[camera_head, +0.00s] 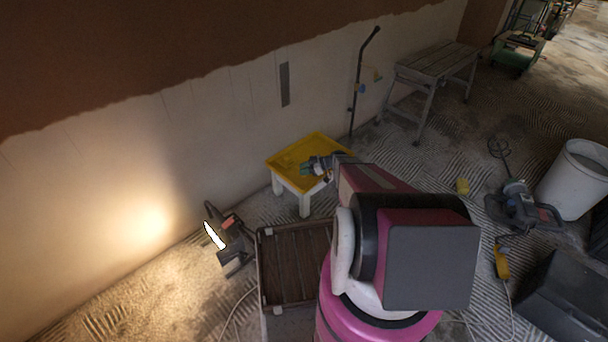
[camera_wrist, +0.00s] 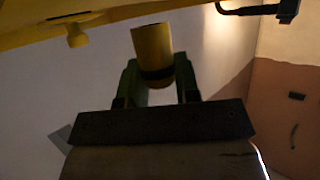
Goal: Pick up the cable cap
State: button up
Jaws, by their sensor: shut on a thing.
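The cable cap (camera_wrist: 153,50), a yellow cylinder with a dark band near one end, is between the two green fingers of my gripper (camera_wrist: 156,82) in the wrist view. The fingers are shut on it from both sides. In the head view my gripper (camera_head: 318,166) is over the yellow top of a small white-legged table (camera_head: 292,154). I cannot make out the cap clearly there. In the wrist view the yellow table (camera_wrist: 30,38) runs along the upper left, apart from the cap in the picture.
A smaller yellow piece (camera_wrist: 77,36) shows by the table in the wrist view. A lit work lamp (camera_head: 214,234) and a brown slatted crate (camera_head: 295,265) are near my arm. A grey bench (camera_head: 437,62), a mixer (camera_head: 522,205) and a white bucket (camera_head: 577,180) stand right.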

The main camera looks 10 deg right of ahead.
jog(key=s+a+r, duration=0.7)
jog(key=a, duration=0.2)
jog(key=shift+s+r, duration=0.15)
jog(key=shift+s, duration=0.05)
